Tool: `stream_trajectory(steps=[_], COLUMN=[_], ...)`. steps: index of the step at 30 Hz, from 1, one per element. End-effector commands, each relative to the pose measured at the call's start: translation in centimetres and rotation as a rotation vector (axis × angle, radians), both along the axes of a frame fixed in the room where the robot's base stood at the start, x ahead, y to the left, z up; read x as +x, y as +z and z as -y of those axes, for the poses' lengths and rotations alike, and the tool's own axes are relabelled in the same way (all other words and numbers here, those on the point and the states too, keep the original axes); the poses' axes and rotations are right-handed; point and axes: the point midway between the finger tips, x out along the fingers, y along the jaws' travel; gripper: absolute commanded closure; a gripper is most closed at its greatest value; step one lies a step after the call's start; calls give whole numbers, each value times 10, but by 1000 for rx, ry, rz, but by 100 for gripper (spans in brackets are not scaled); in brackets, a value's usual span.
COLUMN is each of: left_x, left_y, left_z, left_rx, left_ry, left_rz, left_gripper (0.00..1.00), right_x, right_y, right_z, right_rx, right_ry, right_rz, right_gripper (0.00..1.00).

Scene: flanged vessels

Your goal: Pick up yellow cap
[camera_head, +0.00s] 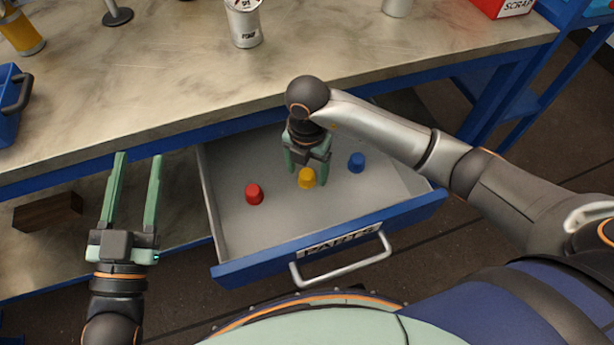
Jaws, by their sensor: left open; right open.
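The yellow cap (306,179) stands in the open blue drawer (240,225), between a red cap (254,194) on its left and a blue cap (356,162) on its right. My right gripper (306,172) points down into the drawer with its green fingers apart, one on each side of the yellow cap's upper part. I cannot tell whether the fingers touch it. My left gripper (136,160) is open and empty, left of the drawer and in front of the bench, its fingers pointing away from me.
The workbench (150,70) is above and behind the drawer. A white can (243,22), a yellow container (20,32), a blue toolbox (10,105) and a red scrap box (500,6) stand on it. The drawer handle (345,262) sticks out in front. A brown block (48,212) lies on the lower shelf.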

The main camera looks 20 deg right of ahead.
Motion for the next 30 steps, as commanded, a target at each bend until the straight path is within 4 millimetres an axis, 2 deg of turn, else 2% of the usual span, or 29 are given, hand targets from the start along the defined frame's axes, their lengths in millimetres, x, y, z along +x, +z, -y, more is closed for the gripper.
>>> stream_trajectory(steps=[8,9,27,30], left_x=[-1,-1,-1,-1], left_y=[4,4,4,3], left_z=[0,0,0,0], left_rx=[1,1,1,1], left_ry=[-2,-2,-2,-2], left_rz=[17,17,15,15], left_gripper=[50,50,50,50], right_x=[0,0,0,0], right_y=[-2,-2,-2,-2], right_z=[0,0,0,0], right_rx=[1,1,0,0], right_ry=[0,0,0,0], right_rz=[1,1,1,1], right_gripper=[21,24,91,100])
